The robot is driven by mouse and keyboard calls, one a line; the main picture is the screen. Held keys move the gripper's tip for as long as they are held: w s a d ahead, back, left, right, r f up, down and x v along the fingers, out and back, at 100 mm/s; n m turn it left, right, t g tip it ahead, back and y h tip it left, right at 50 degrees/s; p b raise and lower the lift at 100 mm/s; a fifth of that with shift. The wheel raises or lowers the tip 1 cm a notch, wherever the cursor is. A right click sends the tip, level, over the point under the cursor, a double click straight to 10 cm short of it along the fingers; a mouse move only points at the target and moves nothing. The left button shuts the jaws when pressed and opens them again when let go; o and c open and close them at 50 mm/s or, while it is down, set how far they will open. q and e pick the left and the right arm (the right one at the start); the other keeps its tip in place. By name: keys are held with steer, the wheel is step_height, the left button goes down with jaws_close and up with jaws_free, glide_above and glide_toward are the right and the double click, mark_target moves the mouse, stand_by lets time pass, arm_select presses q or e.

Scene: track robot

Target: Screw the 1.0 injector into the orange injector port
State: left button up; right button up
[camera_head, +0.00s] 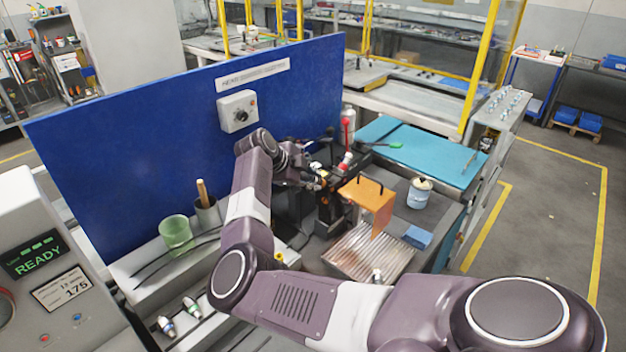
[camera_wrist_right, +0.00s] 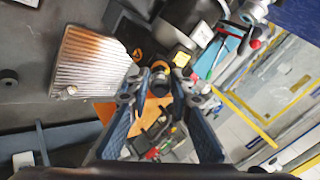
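My right gripper (camera_head: 318,182) is at the machine behind the metal plate, partly hidden by dark machine parts. In the right wrist view its blue-padded fingers (camera_wrist_right: 160,90) stand apart, and I see nothing clearly held between them. Past the fingertips is a dark round fitting with a ring (camera_wrist_right: 160,68); an orange plate (camera_wrist_right: 152,112) shows between the fingers. Two small injector-like pieces, one (camera_head: 166,326) and another (camera_head: 192,308), stand on the left bench. I cannot read a 1.0 marking on them or single out the orange port. My left gripper is not in view.
An orange bracket (camera_head: 368,197) stands by the ribbed metal plate (camera_head: 345,262). A white-blue can (camera_head: 419,194), a blue block (camera_head: 417,237) and a teal work top (camera_head: 400,145) are to the right. A green cup (camera_head: 176,234) stands left, before the blue panel (camera_head: 130,140).

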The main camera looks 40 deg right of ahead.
jaws_close()
steer(key=shift+f+m+b, duration=0.1)
steer(key=shift+m+b, duration=0.2)
steer(key=shift+b, duration=0.2)
steer(key=m+b, duration=0.4)
steer(key=b, duration=0.1)
steer(key=m+b, duration=0.6)
steer(key=b, duration=0.1)
steer(key=shift+m, duration=0.3)
steer(key=shift+m+b, duration=0.3)
steer(key=shift+m, duration=0.1)
stand_by(0.4)
